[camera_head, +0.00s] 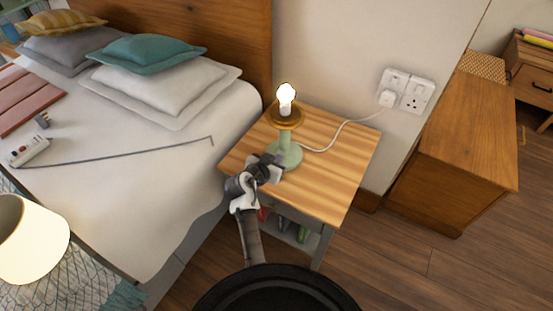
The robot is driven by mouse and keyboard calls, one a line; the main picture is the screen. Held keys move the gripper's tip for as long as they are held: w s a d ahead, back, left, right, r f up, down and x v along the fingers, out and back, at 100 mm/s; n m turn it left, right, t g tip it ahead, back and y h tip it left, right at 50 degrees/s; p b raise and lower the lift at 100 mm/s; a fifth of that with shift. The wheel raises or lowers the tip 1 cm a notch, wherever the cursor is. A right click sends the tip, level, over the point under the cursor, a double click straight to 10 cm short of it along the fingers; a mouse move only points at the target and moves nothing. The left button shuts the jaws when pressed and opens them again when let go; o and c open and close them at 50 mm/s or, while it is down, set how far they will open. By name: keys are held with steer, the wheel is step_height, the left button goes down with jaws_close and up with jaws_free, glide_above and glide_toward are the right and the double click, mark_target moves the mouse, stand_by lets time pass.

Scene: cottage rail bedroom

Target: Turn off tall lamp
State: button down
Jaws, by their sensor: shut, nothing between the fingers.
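A green lamp (286,141) with a gold-brown collar stands upright on the wooden nightstand (338,160). Its bare bulb (286,95) is lit. A white cable (343,128) runs from the lamp to a plug in the wall socket. My gripper (277,170) is shut and empty, low over the nightstand's front left part. It is at the near side of the lamp's base; I cannot tell whether it touches it. A switch on the lamp cannot be made out.
A cream lampshade (30,238) is at the lower left. A wooden cabinet (455,150) stands right of the wall corner. The floor (430,265) at lower right is clear.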

steer(key=shift+w+p, duration=0.1)
steer(key=shift+p, duration=0.2)
steer(key=shift+f+g, duration=0.15)
steer(key=shift+g, duration=0.15)
steer(key=shift+w+d, duration=0.1)
steer(key=shift+w, duration=0.05)
steer(key=shift+w+d+r, duration=0.3)
steer(key=shift+w+r, duration=0.1)
steer(key=shift+w, duration=0.1)
stand_by(0.3)
